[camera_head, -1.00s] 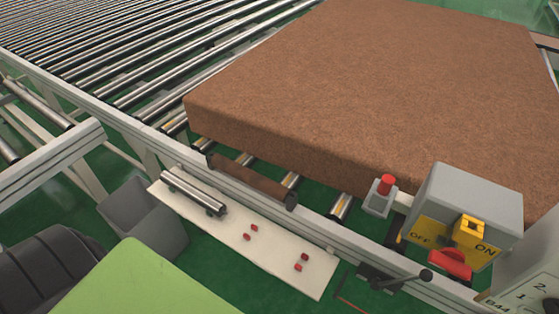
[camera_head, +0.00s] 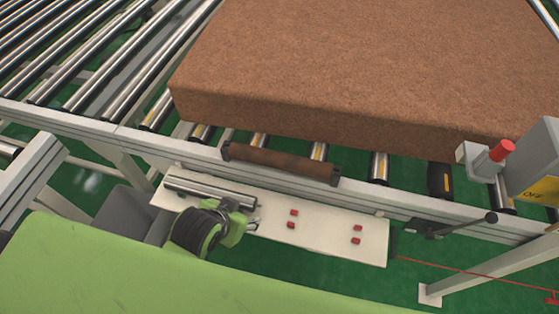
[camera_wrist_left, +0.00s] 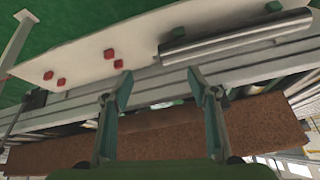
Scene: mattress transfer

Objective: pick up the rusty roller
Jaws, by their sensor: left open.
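The rusty roller (camera_head: 280,161) is a brown cylinder with dark ends. It lies along the near rail of the conveyor, in front of the brown mattress (camera_head: 350,75). My left gripper (camera_head: 238,208) is over the white shelf, beside the shiny steel roller (camera_head: 210,189) and nearer to me than the rusty roller. In the left wrist view the two fingers of this gripper (camera_wrist_left: 160,82) stand apart with nothing held. A brown cylinder that looks like the rusty roller (camera_wrist_left: 160,119) shows between and beyond the fingers. My right gripper is not in view.
The white shelf (camera_head: 330,228) carries several small red pieces and the steel roller. A grey bin (camera_head: 115,207) stands left of it. A box with a red button (camera_head: 502,150) is at the right. A black lever (camera_head: 450,226) juts from the rail.

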